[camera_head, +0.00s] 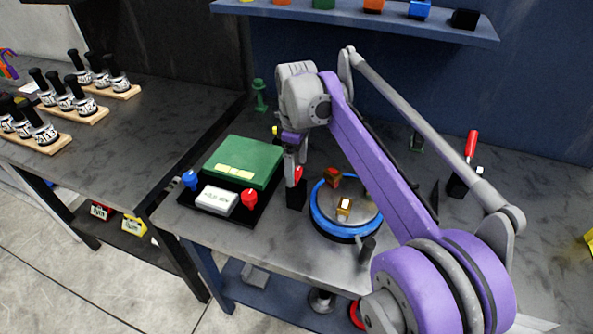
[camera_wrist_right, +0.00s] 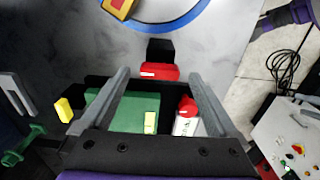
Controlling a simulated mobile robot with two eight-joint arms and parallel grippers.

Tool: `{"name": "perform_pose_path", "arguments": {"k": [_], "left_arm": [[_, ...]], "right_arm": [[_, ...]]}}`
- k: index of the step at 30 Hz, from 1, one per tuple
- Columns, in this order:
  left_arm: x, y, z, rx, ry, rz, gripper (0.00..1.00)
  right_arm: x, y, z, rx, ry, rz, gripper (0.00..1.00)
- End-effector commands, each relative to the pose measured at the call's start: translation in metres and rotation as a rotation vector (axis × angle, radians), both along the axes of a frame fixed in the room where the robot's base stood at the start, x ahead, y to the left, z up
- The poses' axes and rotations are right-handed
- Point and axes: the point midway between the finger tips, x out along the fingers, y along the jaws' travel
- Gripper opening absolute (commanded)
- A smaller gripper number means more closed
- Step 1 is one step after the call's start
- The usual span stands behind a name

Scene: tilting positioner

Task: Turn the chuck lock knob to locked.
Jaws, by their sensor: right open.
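Which part is the chuck lock knob is not labelled clearly enough to tell. A red handle (camera_head: 298,174) stands on a black block (camera_head: 296,196) left of the round blue-rimmed chuck table (camera_head: 318,221). In the right wrist view the red handle (camera_wrist_right: 160,72) shows in front of its black block (camera_wrist_right: 160,50), between and beyond the fingertips. My right gripper (camera_head: 294,160) points down close to this handle, open and empty; its fingers straddle the gap in the wrist view (camera_wrist_right: 158,80). Contact with the handle cannot be told. My left gripper is not in view.
A green box (camera_head: 243,160) stands on a black tray with a white labelled box (camera_head: 216,200), a blue knob (camera_head: 190,180) and a red knob (camera_head: 249,198). Another red-handled lever (camera_head: 471,145) stands at the right back. A shelf (camera_head: 360,15) hangs behind.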

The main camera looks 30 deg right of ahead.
Motion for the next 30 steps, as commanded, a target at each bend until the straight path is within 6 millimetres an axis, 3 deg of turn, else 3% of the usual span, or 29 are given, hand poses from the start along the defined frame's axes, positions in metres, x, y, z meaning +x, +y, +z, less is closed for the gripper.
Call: {"name": "perform_pose_path", "arguments": {"k": [4, 14, 28, 30], "left_arm": [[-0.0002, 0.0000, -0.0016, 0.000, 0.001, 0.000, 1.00], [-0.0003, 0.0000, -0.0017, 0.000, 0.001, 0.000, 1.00], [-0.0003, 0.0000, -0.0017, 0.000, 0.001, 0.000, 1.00], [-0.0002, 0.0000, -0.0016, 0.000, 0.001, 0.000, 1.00]], "right_arm": [[-0.0001, 0.0002, -0.0130, 0.000, 0.000, 0.000, 0.95], [-0.0001, 0.0001, -0.0158, 0.000, 0.000, -0.001, 0.95], [-0.0001, 0.0001, -0.0156, 0.000, 0.000, -0.001, 0.10], [-0.0001, 0.0001, -0.0156, 0.000, 0.000, -0.001, 0.09]]}}
